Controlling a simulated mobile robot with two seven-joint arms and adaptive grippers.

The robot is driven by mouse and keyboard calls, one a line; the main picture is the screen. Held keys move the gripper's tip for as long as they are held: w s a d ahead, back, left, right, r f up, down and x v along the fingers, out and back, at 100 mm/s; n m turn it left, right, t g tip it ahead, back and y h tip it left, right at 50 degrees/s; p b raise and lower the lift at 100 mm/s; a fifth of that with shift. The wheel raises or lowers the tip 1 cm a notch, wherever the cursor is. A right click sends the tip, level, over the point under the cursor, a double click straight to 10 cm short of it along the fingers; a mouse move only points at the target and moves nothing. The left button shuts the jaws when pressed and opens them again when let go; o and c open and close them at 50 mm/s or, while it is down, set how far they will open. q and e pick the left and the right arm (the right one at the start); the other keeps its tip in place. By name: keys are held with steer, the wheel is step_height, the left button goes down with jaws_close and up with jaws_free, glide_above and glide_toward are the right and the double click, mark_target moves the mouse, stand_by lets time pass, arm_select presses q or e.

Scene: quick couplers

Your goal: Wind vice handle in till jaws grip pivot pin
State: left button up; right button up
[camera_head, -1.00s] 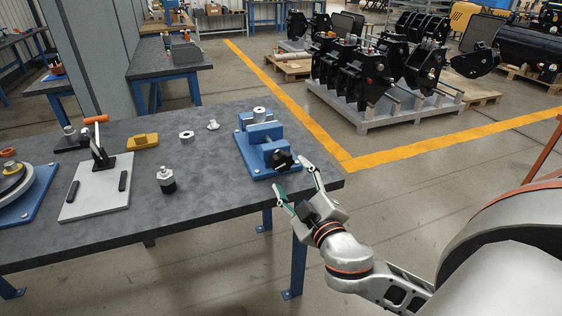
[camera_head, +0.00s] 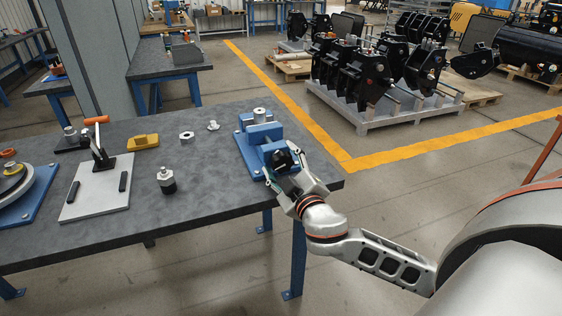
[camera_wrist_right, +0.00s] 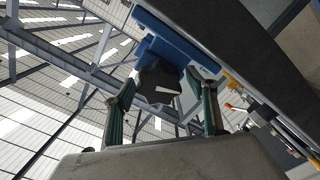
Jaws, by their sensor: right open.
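The blue vice (camera_head: 246,150) stands at the right end of the grey workbench. Its dark star-shaped handle (camera_head: 281,158) faces the bench's near right edge; in the wrist view the handle (camera_wrist_right: 160,84) is large, in front of the blue body. A short silver cylinder, seemingly the pivot pin (camera_head: 259,111), stands upright at the far jaws; whether they touch it I cannot tell. My right gripper (camera_head: 282,165) is open at the handle, with one finger on each side. In the wrist view gaps show between the fingers (camera_wrist_right: 166,95) and the handle. My left gripper is out of view.
On the bench (camera_head: 215,188) are a grey plate (camera_head: 97,200) with an orange-handled clamp, a yellow block (camera_head: 143,141), a silver ring (camera_head: 187,136) and a black-and-silver fitting (camera_head: 167,181). The bench between fitting and vice is clear.

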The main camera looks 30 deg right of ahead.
steer(key=c, duration=1.1)
steer(key=shift+m+p, duration=0.4)
steer(key=shift+m, duration=0.5)
steer(key=o, duration=1.1)
steer(key=v, duration=1.2)
steer(key=shift+r, duration=0.1)
